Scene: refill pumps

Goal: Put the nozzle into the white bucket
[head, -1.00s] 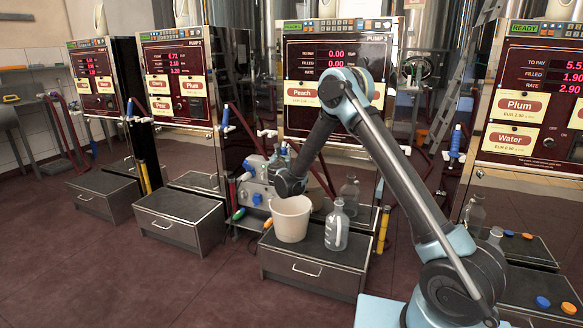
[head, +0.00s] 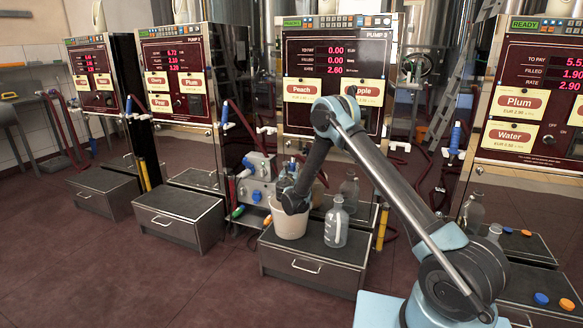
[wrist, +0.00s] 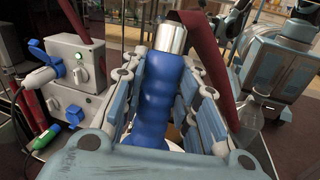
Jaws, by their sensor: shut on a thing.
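The white bucket (head: 289,222) stands upright on the front left of the drawer box under Pump 3 in the head view. My gripper (head: 293,202) is low over its mouth and hides part of the rim. In the wrist view my gripper (wrist: 163,84) is shut around the blue grip of the nozzle (wrist: 158,98). The nozzle has a silver metal collar, and a dark red hose runs beside it. The nozzle's lower end is hidden, so I cannot tell how far it reaches into the bucket.
A clear bottle (head: 336,226) stands close to the right of the bucket on the drawer box (head: 312,268). Open floor (head: 150,285) lies front left.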

